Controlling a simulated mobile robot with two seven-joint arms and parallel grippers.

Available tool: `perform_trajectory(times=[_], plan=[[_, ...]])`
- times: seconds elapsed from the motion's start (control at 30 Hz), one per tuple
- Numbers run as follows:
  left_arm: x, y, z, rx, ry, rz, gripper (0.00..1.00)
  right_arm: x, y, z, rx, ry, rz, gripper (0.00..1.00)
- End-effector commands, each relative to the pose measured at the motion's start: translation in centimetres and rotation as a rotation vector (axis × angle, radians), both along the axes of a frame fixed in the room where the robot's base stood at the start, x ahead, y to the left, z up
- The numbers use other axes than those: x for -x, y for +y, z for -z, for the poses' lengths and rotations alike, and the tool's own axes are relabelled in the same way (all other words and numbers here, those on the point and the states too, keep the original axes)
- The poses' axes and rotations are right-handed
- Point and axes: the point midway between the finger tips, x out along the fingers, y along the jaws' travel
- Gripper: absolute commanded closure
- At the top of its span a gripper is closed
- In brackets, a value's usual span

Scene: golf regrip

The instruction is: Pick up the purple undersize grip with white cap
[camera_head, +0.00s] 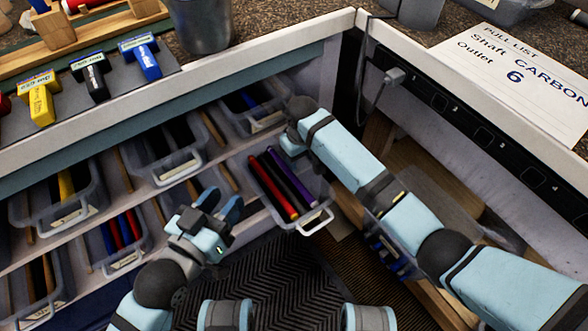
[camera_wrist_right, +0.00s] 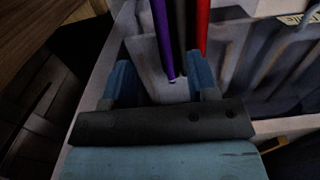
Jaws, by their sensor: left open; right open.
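The purple grip (camera_head: 293,177) lies in a pulled-out clear bin (camera_head: 316,221), beside a dark grip (camera_head: 280,180) and a red grip (camera_head: 271,188). In the right wrist view, the purple grip (camera_wrist_right: 161,35) has a small pale spot at its near end; I cannot tell if this is its white cap. My right gripper (camera_wrist_right: 165,84) is open, with its fingers apart either side of the grip ends, not closed on anything. In the head view my right gripper (camera_head: 291,142) is at the bin's far end, mostly hidden by its wrist. My left gripper (camera_head: 220,205) is open and empty, left of the bin.
Shelves of clear bins (camera_head: 180,172) with coloured grips fill the left side. A white panel edge (camera_head: 460,75) runs to the right of my right arm.

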Motion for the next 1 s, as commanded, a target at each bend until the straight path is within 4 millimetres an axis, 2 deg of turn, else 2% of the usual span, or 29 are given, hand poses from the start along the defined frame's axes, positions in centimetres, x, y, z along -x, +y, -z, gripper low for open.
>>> perform_trajectory(times=[0.13,0.33,0.43,0.57,0.67,0.83,1.0], plan=[[0.0,-0.5,-1.0,0.036,-0.059,0.013,0.57,0.0,0.0,2.4,0.005,0.005,-0.001,0.47],[0.1,-1.4,-3.7,0.116,-0.179,0.041,0.57,0.0,0.0,6.4,0.003,0.003,-0.001,0.47],[0.2,-1.6,-4.3,0.136,-0.206,0.051,0.57,0.0,0.0,7.7,0.003,0.003,-0.002,0.47],[0.3,-1.8,-4.7,0.15,-0.222,0.058,0.57,0.0,0.0,8.4,0.002,0.001,-0.001,0.47],[0.3,-1.8,-4.1,0.148,-0.211,0.063,0.57,-0.1,0.0,9.4,0.003,0.002,-0.001,0.47],[0.0,-2.0,-1.2,0.113,-0.132,0.083,0.57,-0.4,-0.1,12.2,0.003,0.001,-0.001,0.47],[0.0,-2.2,-0.2,0.095,-0.09,0.095,0.57,-0.3,-0.1,13.6,0.002,0.001,-0.002,0.47]])
